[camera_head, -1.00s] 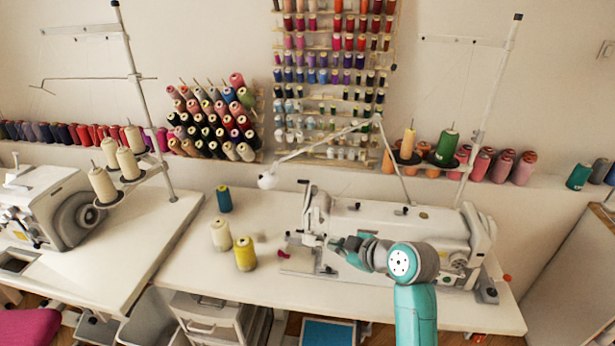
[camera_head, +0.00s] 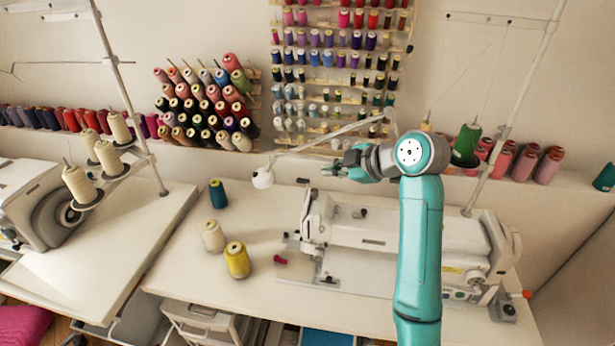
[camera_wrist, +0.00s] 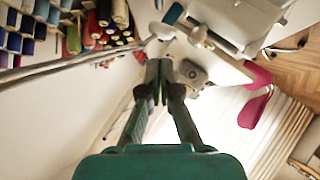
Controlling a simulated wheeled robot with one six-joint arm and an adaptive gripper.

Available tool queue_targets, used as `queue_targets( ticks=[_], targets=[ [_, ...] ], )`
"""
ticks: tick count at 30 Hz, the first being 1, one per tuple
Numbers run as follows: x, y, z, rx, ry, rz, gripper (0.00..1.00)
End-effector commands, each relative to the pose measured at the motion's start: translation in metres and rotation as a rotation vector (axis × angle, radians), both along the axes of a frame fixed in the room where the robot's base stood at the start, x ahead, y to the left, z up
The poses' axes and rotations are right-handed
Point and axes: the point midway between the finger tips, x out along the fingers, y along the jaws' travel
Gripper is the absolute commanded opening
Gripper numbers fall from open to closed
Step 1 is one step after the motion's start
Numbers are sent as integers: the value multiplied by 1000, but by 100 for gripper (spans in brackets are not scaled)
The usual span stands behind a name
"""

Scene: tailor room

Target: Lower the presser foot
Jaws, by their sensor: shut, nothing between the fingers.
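The white sewing machine (camera_head: 385,235) lies along the table at the right in the head view. Its needle head (camera_head: 312,218) is at its left end, above the metal plate (camera_head: 318,266). The presser foot under the head is too small to make out, so I cannot tell whether it is up or down. My gripper (camera_head: 330,171) appears above the needle head in the picture, apart from the machine, and points left. In the wrist view my gripper (camera_wrist: 160,72) has its fingers together with nothing between them.
A white lamp (camera_head: 263,178) on a jointed arm is close left of my gripper. Yellow (camera_head: 237,260), cream (camera_head: 212,236) and teal (camera_head: 218,193) spools stand left of the machine. Thread racks (camera_head: 335,65) hang on the wall behind. A second machine (camera_head: 45,205) stands on the left table.

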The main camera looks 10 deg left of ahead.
Motion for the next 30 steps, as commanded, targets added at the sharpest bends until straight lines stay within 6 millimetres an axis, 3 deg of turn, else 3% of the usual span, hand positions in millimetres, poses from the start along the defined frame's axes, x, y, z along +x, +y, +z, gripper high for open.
queue_targets(
  ticks=[8,22,30],
  targets=[
    [8,14,-11,0,3,0,0],
    [46,72,-61,-1,4,0,0],
    [65,69,-85,0,2,-1,0]
  ],
)
